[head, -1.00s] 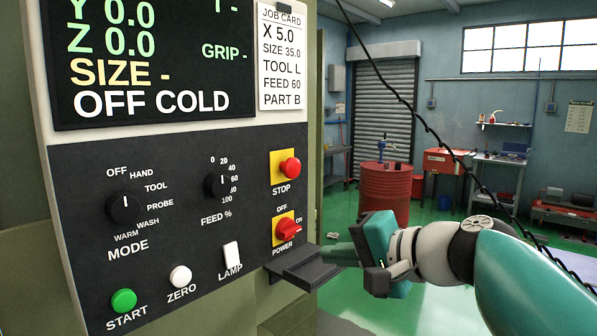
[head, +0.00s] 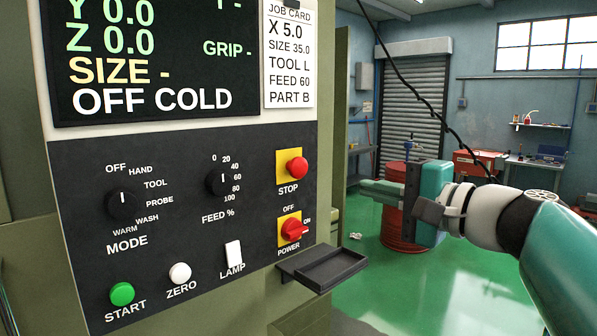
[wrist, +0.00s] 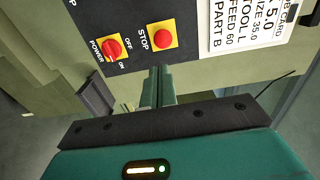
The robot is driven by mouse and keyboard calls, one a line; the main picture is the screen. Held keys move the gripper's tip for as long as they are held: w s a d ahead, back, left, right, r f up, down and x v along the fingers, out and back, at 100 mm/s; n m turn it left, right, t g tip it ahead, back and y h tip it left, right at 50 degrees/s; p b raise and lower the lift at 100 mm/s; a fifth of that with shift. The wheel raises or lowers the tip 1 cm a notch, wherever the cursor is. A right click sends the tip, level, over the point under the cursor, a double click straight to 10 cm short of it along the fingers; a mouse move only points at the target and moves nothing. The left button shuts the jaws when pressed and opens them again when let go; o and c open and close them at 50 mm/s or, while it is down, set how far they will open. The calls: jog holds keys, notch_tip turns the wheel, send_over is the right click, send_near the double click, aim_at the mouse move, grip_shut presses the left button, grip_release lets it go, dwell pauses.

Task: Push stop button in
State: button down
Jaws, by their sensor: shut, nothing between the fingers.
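The red round stop button (head: 297,167) sits on a yellow square plate on the dark control panel, above the word STOP. It also shows in the wrist view (wrist: 162,38), standing out from its plate. My gripper (head: 364,188) is shut and empty. It is to the right of the button, with its fingers pointing left toward the machine and a visible gap between. In the wrist view the closed fingertips (wrist: 157,72) appear just below the stop plate. Nothing hides the button in either view.
The red power switch (head: 292,230) is below the stop button. A small dark tray (head: 325,268) juts out below the panel. A job card (head: 289,60) hangs above. A red drum (head: 398,235) stands behind my gripper, with open green floor around it.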

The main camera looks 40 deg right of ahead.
aim_at(302, 169)
jog(key=shift+d+r, duration=0.2)
jog(key=shift+w, duration=0.1)
jog(key=w, duration=1.3)
jog(key=shift+w+a, duration=0.25)
jog(key=shift+w, duration=0.1)
